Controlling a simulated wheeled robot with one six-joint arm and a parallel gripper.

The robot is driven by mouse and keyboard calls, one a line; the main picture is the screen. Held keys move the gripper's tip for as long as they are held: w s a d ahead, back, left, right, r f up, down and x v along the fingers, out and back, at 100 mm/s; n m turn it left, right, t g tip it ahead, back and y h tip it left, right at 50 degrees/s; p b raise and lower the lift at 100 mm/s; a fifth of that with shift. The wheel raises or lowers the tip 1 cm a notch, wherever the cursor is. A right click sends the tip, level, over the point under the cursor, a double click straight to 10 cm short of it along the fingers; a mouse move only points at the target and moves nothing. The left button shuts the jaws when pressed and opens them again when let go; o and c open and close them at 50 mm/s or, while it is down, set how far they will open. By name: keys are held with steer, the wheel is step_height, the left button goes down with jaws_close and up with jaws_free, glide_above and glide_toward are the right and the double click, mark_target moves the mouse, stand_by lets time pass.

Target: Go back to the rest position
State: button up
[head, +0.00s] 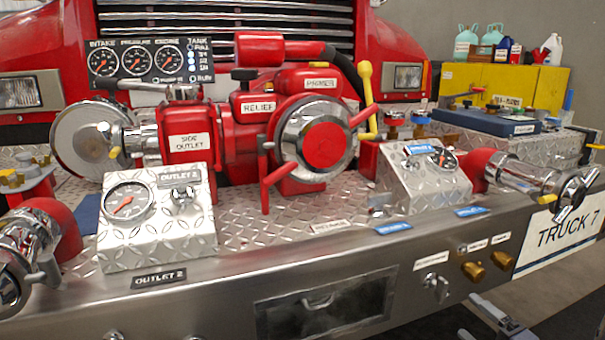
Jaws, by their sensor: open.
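The red pump (240,135) sits in the middle of the truck's front bumper (330,248) in the head view. It has a large round capped inlet (325,145) facing me and a yellow-handled lever (366,97) at its upper right. A gauge panel (137,61) stands at the back left. Two tread-plate boxes with gauges, the left one (155,240) and the right one (425,182), flank the pump. I cannot make out my gripper in this view. A pale grey bar (503,316) shows at the bottom right, and I cannot tell what it is.
Metal outlets stick out at the left (20,262) and right (530,178). Small knobs (473,271) sit on the bumper face. A yellow cabinet (500,86) with several bottles on top stands behind at the right. Floor shows at the lower right.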

mark_target(446, 292)
steer(key=b+x, duration=0.2)
steer(key=x, duration=0.9)
steer(key=shift+w+a+r, duration=0.1)
steer(key=shift+r+m+p, duration=0.15)
steer(key=shift+m+p, duration=0.65)
steer(key=shift+p, duration=0.3)
steer(key=m+p, duration=0.5)
steer(key=p, duration=0.3)
steer(key=m+p, duration=0.6)
steer(key=p, duration=0.4)
steer(key=shift+r+p, duration=0.1)
steer(key=shift+p, duration=0.2)
steer(key=shift+m, duration=0.4)
steer(key=v, duration=0.6)
steer(key=shift+s+d+f, duration=0.2)
steer(key=shift+s+d, duration=0.05)
steer(key=shift+v, duration=0.9)
steer(key=shift+a, duration=0.1)
